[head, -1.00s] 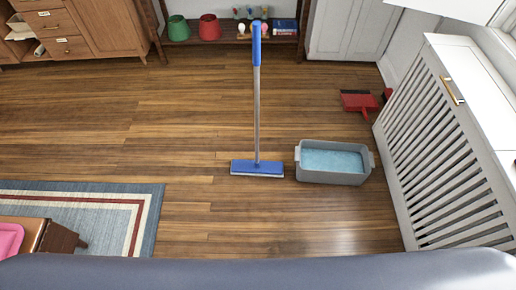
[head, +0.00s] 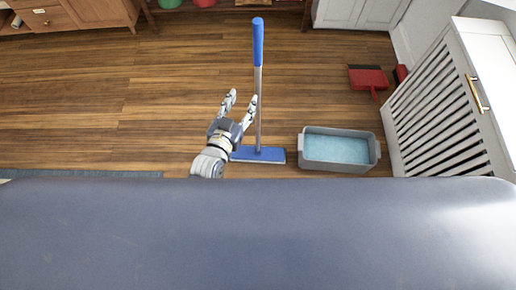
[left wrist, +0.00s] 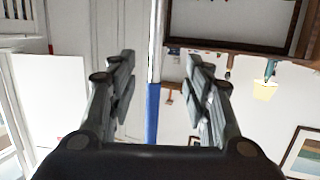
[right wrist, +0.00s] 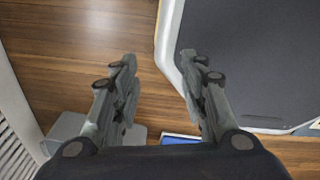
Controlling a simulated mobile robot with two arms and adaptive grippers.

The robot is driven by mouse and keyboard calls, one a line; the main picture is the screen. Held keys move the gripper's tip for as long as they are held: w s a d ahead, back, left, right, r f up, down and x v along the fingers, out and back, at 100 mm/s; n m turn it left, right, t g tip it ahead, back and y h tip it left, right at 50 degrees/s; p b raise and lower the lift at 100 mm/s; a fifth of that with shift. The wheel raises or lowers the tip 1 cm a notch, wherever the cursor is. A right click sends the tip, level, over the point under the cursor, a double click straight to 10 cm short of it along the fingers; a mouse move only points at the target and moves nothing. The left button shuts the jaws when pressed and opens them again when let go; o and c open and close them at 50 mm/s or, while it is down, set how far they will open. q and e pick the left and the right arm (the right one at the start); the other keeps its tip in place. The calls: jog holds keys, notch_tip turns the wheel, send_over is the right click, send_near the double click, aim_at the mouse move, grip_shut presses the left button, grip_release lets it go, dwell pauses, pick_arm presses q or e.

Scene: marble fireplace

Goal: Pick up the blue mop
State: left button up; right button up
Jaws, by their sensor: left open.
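The blue mop stands upright on the wood floor, with a blue grip (head: 258,42), a silver shaft (head: 258,110) and a flat blue head (head: 265,155). My left gripper (head: 241,99) is open just left of the shaft in the head view. In the left wrist view the mop's blue grip (left wrist: 152,112) and shaft show between the parted fingers (left wrist: 160,62); no contact is visible. My right gripper (right wrist: 158,60) is open and empty. A blue piece, probably the mop head (right wrist: 180,139), shows at the bottom edge of the right wrist view.
A grey basin (head: 376,150) with light blue contents stands right of the mop head. A red dustpan (head: 367,78) lies near the white slatted radiator cover (head: 440,105) on the right. Wooden furniture (head: 100,12) lines the back. The floor left of the mop is clear.

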pick_arm(q)
jog(key=t, duration=0.2)
send_near(256, 49)
jog(key=f, duration=0.1)
jog(key=shift+h, duration=0.4)
jog(key=x, duration=0.5)
jog(key=shift+w+a+p, duration=0.2)
jog(key=shift+a+p, duration=0.1)
jog(key=shift+a, duration=0.05)
jog(key=shift+w+d, duration=0.2)
jog(key=shift+w, duration=0.35)
jog(key=shift+w+d+r, duration=0.1)
jog(key=shift+w+r, duration=0.05)
jog(key=shift+w, duration=0.05)
jog(key=p+x, duration=0.1)
jog(key=x, duration=0.2)
jog(key=shift+w+d+r, duration=0.1)
jog(key=shift+d+r, duration=0.05)
jog(key=shift+d, duration=0.05)
jog(key=shift+w+d, duration=0.2)
jog(key=shift+w, duration=0.4)
pick_arm(e)
jog(key=shift+w+r, duration=0.7)
jog(key=shift+r, duration=0.2)
pick_arm(q)
jog(key=shift+c, duration=0.6)
